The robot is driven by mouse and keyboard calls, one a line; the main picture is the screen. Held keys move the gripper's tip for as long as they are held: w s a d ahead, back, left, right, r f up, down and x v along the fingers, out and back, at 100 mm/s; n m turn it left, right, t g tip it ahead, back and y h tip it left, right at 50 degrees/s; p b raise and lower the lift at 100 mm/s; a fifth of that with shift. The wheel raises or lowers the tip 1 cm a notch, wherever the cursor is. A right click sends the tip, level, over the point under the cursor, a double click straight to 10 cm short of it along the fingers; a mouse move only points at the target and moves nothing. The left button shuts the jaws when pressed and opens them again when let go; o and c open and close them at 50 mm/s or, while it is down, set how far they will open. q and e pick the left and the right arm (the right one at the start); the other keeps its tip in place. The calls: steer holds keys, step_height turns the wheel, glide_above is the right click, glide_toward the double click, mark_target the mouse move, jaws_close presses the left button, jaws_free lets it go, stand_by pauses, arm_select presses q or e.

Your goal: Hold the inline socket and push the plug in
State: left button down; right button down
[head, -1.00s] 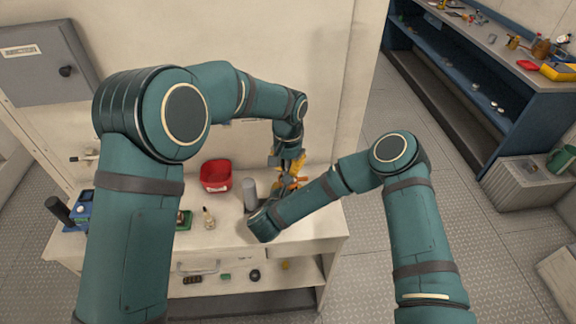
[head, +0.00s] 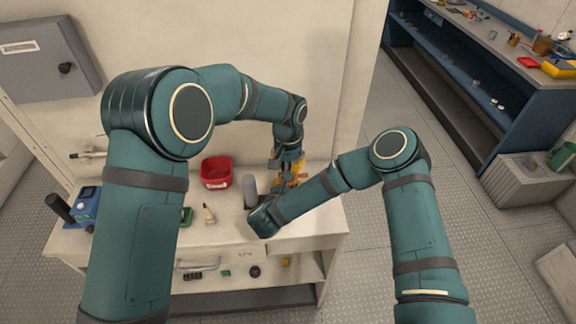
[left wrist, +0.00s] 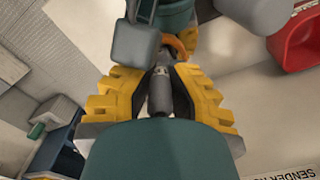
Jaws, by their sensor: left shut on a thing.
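My left gripper (head: 281,180), with yellow stepped fingers, points down over the right part of the bench. In the left wrist view, its two fingers (left wrist: 160,100) are closed around a slim grey cylindrical connector (left wrist: 158,88) with a paler, metallic-looking end. I cannot tell whether this is the plug or the inline socket. Just beyond that end is an orange piece (left wrist: 177,46), seemingly part of my right gripper, whose jaws are mostly hidden. My right arm reaches in from the right, its wrist low beside the left gripper. Whether the connector touches a mating part is hidden.
A red bin (head: 216,184) stands left of the grippers, with a grey cylinder (head: 250,187) between them. A small bottle (head: 208,215) and blue device (head: 85,206) are farther left. The wall is close behind; the bench's front right corner is clear.

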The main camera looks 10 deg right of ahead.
arm_select(q)
steer(key=shift+f, duration=0.75)
steer(key=c, duration=1)
jaws_free()
arm_select(e)
steer(key=shift+r, duration=0.1)
arm_select(q)
step_height(320, 180, up, 12)
arm_select(e)
steer(key=shift+c, duration=2.2)
jaws_free()
